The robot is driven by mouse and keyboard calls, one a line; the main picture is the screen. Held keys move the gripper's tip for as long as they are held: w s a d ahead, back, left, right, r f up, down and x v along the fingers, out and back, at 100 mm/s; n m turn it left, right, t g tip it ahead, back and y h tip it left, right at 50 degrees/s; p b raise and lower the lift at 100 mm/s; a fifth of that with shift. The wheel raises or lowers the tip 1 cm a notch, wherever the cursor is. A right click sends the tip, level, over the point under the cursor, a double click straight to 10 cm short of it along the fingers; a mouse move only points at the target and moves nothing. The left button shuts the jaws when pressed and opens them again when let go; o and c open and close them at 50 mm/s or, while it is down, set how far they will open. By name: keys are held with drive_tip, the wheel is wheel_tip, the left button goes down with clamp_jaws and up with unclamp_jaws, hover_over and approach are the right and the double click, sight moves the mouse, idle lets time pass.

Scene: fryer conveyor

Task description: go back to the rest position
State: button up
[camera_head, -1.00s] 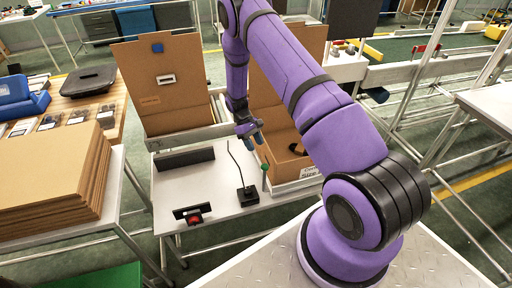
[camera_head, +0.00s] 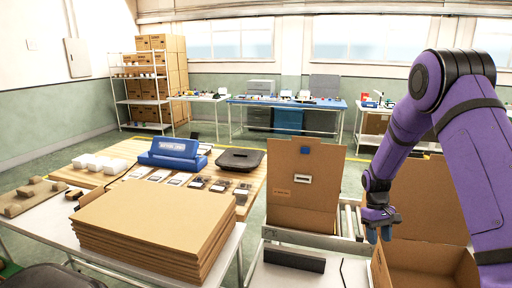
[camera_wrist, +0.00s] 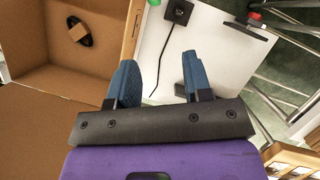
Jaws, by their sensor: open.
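My gripper (camera_head: 378,234) hangs at the end of my purple arm, on the right in the head view, beside an open cardboard box (camera_head: 425,262). In the wrist view its two blue fingers (camera_wrist: 158,84) are spread apart with nothing between them. The wrist view shows the open box (camera_wrist: 52,72) at the left, with a dark coiled item (camera_wrist: 80,30) with a paper band lying inside. Below the fingers is a white table (camera_wrist: 205,62) bearing a small black device (camera_wrist: 178,11) with a cable.
A stack of flat cardboard (camera_head: 150,222) lies on a table at the left front. Behind it, a wooden table (camera_head: 72,178) holds a blue case (camera_head: 174,153) and a black tray (camera_head: 240,159). An upright cardboard piece (camera_head: 303,205) stands beside the roller conveyor (camera_head: 350,219).

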drive_tip(key=s+a+r+t, duration=0.2)
drive_tip(key=s+r, duration=0.2)
drive_tip(key=r, duration=0.5)
drive_tip(key=s+a+r+m+t, duration=0.15)
drive_tip(key=s+r, duration=0.25)
drive_tip(key=r, duration=0.4)
drive_tip(key=s+a+r+t, duration=0.15)
drive_tip(key=s+r, duration=0.25)
drive_tip(key=r, duration=0.5)
drive_tip(key=s+a+r+t, duration=0.2)
drive_tip(key=s+r, duration=0.2)
drive_tip(key=s, duration=0.6)
drive_tip(key=s+a+r+t, duration=0.2)
drive_tip(key=s+r, duration=0.2)
drive_tip(key=s, duration=0.7)
drive_tip(key=shift+r+m+t+y, duration=0.25)
drive_tip(key=shift+m+t+y, duration=0.1)
drive_tip(key=shift+t+y, duration=0.05)
